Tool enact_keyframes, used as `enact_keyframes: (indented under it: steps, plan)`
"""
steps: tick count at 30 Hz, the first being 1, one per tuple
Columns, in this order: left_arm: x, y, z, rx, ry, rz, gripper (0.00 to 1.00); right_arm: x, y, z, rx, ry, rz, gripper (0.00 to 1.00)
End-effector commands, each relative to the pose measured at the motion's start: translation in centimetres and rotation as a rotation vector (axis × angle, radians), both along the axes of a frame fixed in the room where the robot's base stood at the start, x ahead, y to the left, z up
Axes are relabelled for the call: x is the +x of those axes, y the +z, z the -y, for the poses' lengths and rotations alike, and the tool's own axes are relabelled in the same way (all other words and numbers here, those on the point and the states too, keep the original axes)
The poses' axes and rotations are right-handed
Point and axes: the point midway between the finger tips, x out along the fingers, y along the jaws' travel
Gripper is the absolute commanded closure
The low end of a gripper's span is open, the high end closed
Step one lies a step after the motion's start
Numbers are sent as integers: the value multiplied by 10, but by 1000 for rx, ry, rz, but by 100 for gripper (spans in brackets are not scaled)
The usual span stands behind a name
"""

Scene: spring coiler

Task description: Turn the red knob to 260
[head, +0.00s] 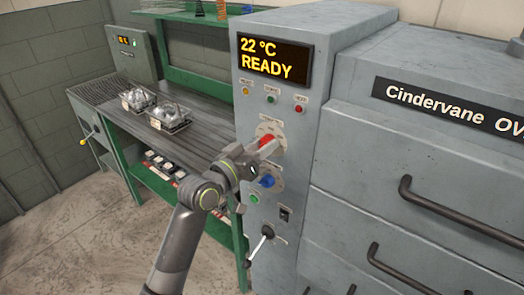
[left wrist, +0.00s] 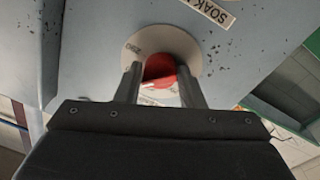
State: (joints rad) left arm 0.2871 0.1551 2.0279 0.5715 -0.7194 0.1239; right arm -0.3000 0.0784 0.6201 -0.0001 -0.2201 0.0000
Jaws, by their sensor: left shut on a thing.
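The red knob (head: 266,142) sits on a round pale dial plate (head: 277,131) on the grey control panel. In the left wrist view the red knob (left wrist: 160,68) is between the two fingers of my left gripper (left wrist: 161,85), which is shut on it. In the head view my left gripper (head: 250,155) reaches the knob from the lower left. The display (head: 272,60) reads 22 °C READY. My right gripper is not in view.
Below the red knob are a blue knob (head: 267,181), a green button (head: 254,198), a black switch (head: 285,214) and a lever (head: 261,243). Small lamps sit above. A green-framed bench (head: 190,140) with wire baskets stands left. Oven drawers with dark handles (head: 450,215) are right.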

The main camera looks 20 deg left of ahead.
Motion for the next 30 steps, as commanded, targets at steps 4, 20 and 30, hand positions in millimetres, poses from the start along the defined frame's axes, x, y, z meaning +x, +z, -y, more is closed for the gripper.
enact_keyframes:
  steps: [4,20,30]
  plan:
    - [0,-6,-1,41,0,1,88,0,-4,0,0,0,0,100]
    - [0,-5,-1,63,-1,8,88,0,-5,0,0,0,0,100]
    - [0,-2,0,61,0,16,45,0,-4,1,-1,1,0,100]
